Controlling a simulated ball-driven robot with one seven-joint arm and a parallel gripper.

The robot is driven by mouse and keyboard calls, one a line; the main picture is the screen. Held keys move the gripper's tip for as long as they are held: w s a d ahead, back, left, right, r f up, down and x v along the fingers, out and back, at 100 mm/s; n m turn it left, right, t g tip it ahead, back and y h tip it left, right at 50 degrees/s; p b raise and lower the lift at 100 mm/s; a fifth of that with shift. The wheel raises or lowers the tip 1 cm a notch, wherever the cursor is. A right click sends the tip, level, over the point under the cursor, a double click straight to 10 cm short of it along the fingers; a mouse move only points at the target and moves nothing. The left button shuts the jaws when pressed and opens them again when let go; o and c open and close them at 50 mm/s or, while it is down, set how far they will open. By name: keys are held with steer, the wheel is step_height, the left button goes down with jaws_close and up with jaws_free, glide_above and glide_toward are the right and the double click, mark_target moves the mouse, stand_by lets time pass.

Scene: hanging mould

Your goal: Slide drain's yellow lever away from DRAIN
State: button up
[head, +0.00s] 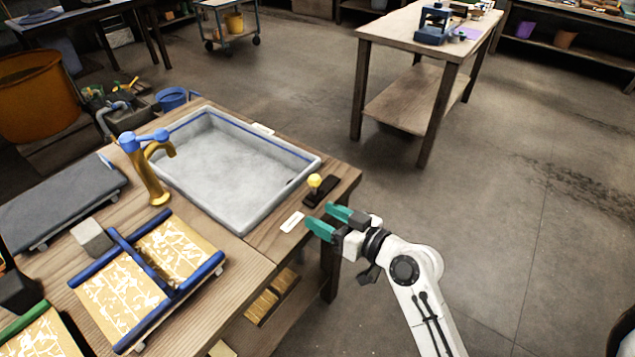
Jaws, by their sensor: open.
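The yellow lever (315,181) stands up from a dark slotted plate (322,192) on the wooden bench, just right of the grey sink basin (264,212). A small white label (292,221) lies in front of the plate, its text too small to read. Another pale label (263,129) sits at the basin's far edge, also unreadable. My gripper (328,219) has teal fingertips. It is open and empty, at the bench's right edge, in front of the lever and apart from it in the picture.
A gold tap (150,180) with a blue handle stands left of the basin. A blue-railed frame with patterned panels (215,262) lies at the bench's front. A wooden table (400,108) stands behind. The floor to the right is clear.

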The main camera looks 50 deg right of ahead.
mark_target(320, 183)
steer(key=w+d, duration=0.2)
steer(key=w+d+r+m+t+h+p, duration=0.1)
steer(key=w+d, duration=0.1)
steer(key=w, duration=0.1)
steer(key=w+d+r+h+p, duration=0.1)
steer(key=w+d, duration=0.1)
steer(key=w, duration=0.1)
steer(key=shift+w+m+t, duration=0.1)
steer(key=shift+m+t, duration=0.2)
steer(key=shift+m, duration=0.1)
steer(key=shift+w+f, duration=0.1)
steer(key=shift+w, duration=0.7)
jaws_close()
